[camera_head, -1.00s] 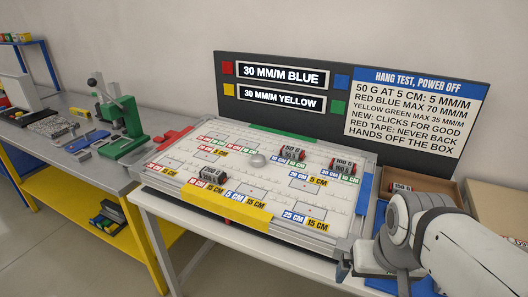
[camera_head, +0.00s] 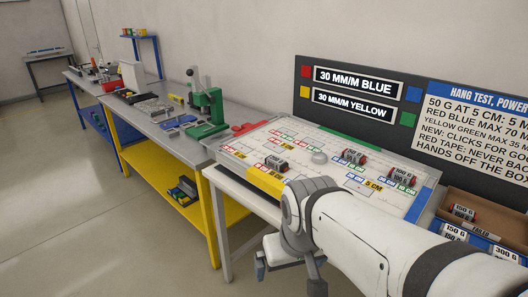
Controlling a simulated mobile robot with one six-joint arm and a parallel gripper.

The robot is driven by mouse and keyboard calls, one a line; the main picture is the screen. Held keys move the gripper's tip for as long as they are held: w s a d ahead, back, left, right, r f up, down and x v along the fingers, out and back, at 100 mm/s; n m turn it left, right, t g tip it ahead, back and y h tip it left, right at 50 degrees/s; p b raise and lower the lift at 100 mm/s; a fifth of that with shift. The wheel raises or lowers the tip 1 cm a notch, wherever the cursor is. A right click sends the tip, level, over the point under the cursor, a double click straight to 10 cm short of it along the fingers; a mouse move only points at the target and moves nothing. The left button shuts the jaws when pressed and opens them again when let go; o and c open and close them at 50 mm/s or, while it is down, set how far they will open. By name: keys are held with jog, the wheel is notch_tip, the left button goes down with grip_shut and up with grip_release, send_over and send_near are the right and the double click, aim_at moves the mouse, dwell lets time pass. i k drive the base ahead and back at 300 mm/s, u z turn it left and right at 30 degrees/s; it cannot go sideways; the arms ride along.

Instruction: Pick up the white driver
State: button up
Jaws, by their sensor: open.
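I cannot make out a white driver in this view. Small items lie on the grey workbench (camera_head: 196,137) at the left, too small to tell apart. My gripper (camera_head: 288,277) hangs at the end of my white arm at the bottom middle, in front of the light box's near edge. It is open, and I see nothing between its fingers. My arm hides part of the white table and the box's front right.
The light box (camera_head: 240,148) carries several dark weights and coloured labels. A sign board (camera_head: 370,128) stands behind it. A cardboard tray of weights (camera_head: 497,211) is at the right. A green press (camera_head: 206,105) stands on the workbench. The floor at left is free.

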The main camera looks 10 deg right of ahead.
aim_at(447, 230)
jog(key=u, duration=0.45)
jog(key=k, duration=0.7)
jog(key=z, duration=1)
jog(key=i, duration=1)
jog(key=u, duration=0.05)
jog(key=k, duration=1.45)
jog(key=z, duration=0.95)
